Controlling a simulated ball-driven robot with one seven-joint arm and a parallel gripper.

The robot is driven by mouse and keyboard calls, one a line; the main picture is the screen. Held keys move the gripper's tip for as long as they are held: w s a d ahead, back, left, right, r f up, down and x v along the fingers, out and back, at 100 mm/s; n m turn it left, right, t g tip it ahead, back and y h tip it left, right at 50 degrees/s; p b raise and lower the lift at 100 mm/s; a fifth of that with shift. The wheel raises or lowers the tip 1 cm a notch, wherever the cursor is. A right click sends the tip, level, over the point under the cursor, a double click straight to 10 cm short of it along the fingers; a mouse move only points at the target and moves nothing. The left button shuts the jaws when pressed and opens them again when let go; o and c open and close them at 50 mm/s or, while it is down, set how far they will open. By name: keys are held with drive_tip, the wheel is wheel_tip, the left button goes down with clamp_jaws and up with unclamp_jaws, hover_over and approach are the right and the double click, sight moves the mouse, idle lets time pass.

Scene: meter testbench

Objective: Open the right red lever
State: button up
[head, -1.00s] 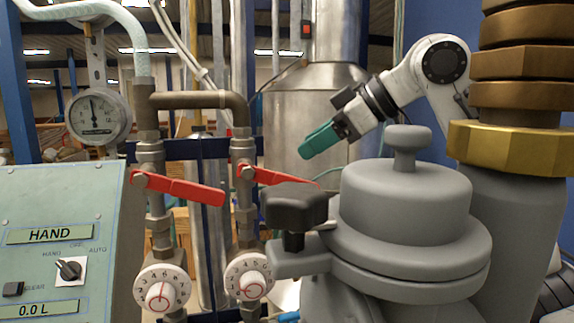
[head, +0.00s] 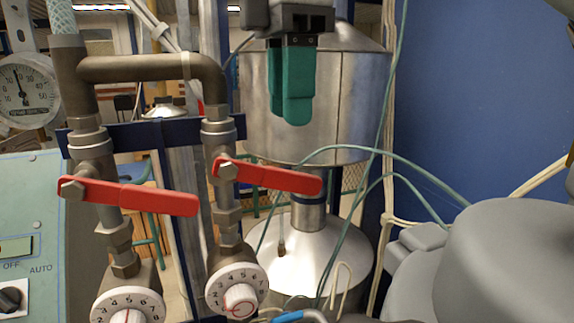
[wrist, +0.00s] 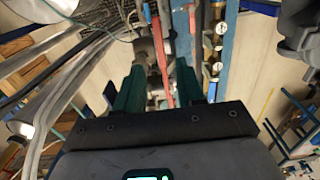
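The right red lever (head: 270,177) sits on the right pipe's valve. It points right and slightly down, across the pipe. The left red lever (head: 130,195) lies the same way on the left pipe. My gripper (head: 292,115) points down with teal fingers, above the free end of the right lever in the head view and apart from it in the picture. In the wrist view my gripper (wrist: 158,85) is open, with its fingers spread and nothing held. A red lever (wrist: 166,75) shows beyond the gap between them; I cannot tell which one.
Two white numbered dials (head: 236,290) sit below the levers. A pressure gauge (head: 27,90) and a control panel (head: 30,210) stand at left. A steel tank (head: 345,100) is behind my gripper. Thin green hoses (head: 400,158) run to the right of the levers.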

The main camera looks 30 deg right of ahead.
sight(289, 170)
wheel_tip(289, 170, down, 9)
drive_tip(key=shift+p, duration=0.4)
clamp_jaws()
idle(0.5)
